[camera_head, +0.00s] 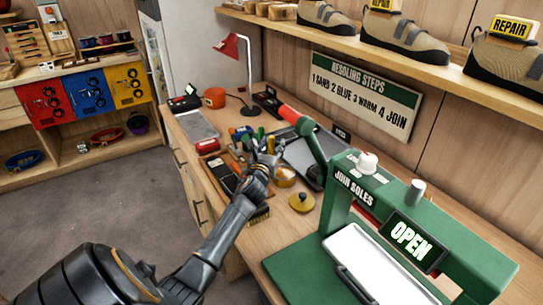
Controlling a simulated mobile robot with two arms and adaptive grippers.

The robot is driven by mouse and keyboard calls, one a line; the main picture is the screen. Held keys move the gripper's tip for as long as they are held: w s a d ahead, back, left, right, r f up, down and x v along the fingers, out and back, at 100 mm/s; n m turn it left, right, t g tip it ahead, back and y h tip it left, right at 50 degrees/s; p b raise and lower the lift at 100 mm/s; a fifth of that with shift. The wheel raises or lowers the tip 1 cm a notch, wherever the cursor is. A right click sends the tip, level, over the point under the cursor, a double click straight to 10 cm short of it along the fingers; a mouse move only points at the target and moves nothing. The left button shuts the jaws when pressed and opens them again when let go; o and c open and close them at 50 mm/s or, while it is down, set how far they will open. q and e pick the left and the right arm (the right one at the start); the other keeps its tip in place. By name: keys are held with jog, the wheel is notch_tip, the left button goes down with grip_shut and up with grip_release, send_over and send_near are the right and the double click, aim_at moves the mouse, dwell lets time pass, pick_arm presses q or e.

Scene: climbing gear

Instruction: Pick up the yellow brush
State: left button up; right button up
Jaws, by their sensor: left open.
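My left gripper (265,166) reaches over the workbench (258,233) from the lower left and is open. Its fingers are small and dark, close to a group of upright tool handles (247,141) in several colours. A small yellowish upright handle (271,144) shows just beyond the fingers; it may be the yellow brush, but I cannot tell for sure. Whether the fingers touch it is not clear. A jar with orange-yellow contents (286,178) stands just right of the gripper. A round yellow lid-like piece with a knob (302,201) lies nearer. My right gripper is not in view.
A dark tray (307,158) lies behind the jar. A red lamp (229,46) stands further back. Shoes line the shelf (400,58) above.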

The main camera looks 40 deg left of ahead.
pick_arm(q)
jog(key=shift+c, duration=0.4)
grip_shut()
